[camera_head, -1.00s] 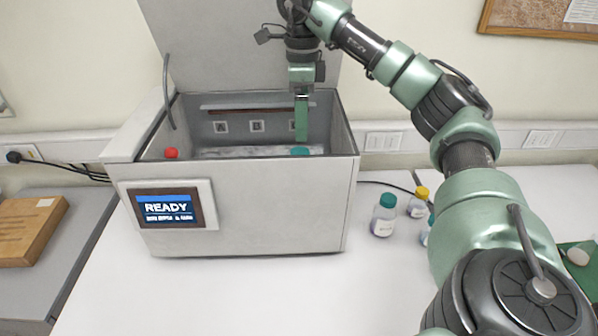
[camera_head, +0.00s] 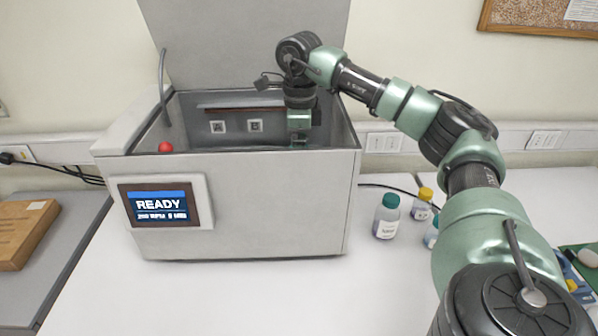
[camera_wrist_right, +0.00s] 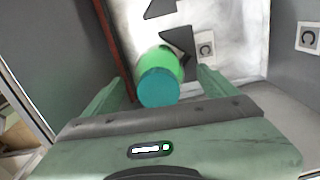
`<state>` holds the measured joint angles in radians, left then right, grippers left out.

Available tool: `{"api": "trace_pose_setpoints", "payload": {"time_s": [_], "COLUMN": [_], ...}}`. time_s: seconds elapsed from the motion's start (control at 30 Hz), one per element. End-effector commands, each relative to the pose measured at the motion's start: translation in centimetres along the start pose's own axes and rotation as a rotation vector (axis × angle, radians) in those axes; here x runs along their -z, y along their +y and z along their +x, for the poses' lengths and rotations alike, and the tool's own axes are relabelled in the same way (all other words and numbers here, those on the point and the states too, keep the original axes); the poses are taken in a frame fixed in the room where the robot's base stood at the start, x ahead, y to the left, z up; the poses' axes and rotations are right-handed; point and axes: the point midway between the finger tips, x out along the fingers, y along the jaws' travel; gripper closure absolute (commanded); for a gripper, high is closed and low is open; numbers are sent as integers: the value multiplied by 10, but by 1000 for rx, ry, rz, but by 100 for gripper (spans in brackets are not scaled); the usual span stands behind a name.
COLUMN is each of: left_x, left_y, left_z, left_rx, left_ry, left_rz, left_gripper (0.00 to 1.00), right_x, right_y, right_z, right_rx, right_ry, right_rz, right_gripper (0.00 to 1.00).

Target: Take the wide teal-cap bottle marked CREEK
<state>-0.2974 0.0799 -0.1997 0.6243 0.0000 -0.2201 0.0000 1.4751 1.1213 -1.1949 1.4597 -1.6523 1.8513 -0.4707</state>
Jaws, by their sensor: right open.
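A bottle with a teal cap (camera_wrist_right: 158,88) and a green body stands inside the open machine (camera_head: 250,200). No label on it shows, so I cannot read a name. My right gripper (camera_head: 299,144) is down inside the machine. In the right wrist view, my right gripper (camera_wrist_right: 163,90) is open, with one finger on each side of the bottle. Whether the fingers touch it I cannot tell. In the head view my gripper and the front wall hide this bottle. Another teal-cap bottle (camera_head: 386,217) stands on the table; its label is too small to read. My left gripper is out of view.
A red cap or knob (camera_head: 166,147) shows at the machine's left. A yellow-cap bottle (camera_head: 421,204) and a partly hidden bottle (camera_head: 431,238) stand right of the machine, near my right arm. The machine's walls surround my gripper. The table (camera_head: 290,295) in front is clear.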

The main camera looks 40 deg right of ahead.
Motion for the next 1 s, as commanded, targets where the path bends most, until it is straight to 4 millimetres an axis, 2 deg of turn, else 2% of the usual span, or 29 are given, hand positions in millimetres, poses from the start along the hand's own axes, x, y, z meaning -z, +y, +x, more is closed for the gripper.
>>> {"api": "trace_pose_setpoints", "payload": {"time_s": [0.03, 0.2, 0.47, 0.57, 0.7, 0.8, 1.0], "left_x": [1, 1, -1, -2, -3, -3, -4], "left_y": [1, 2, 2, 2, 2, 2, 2], "left_z": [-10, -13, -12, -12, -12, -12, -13], "left_rx": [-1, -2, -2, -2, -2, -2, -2], "left_ry": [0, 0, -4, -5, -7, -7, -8], "left_rz": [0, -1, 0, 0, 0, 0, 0], "left_gripper": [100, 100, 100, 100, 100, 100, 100], "right_x": [1, 0, 0, 0, 0, 0, -1], "right_y": [3, 2, 2, 2, 2, 2, 2], "right_z": [4, 26, 30, 30, 30, 30, 29], "right_rx": [-3, -1, 1, 1, 1, 1, 2], "right_ry": [5, 1, 0, 0, 0, -1, -2], "right_rz": [0, 1, 1, 1, 1, 1, 1], "right_gripper": [12, 12, 12, 37, 76, 100, 100]}}
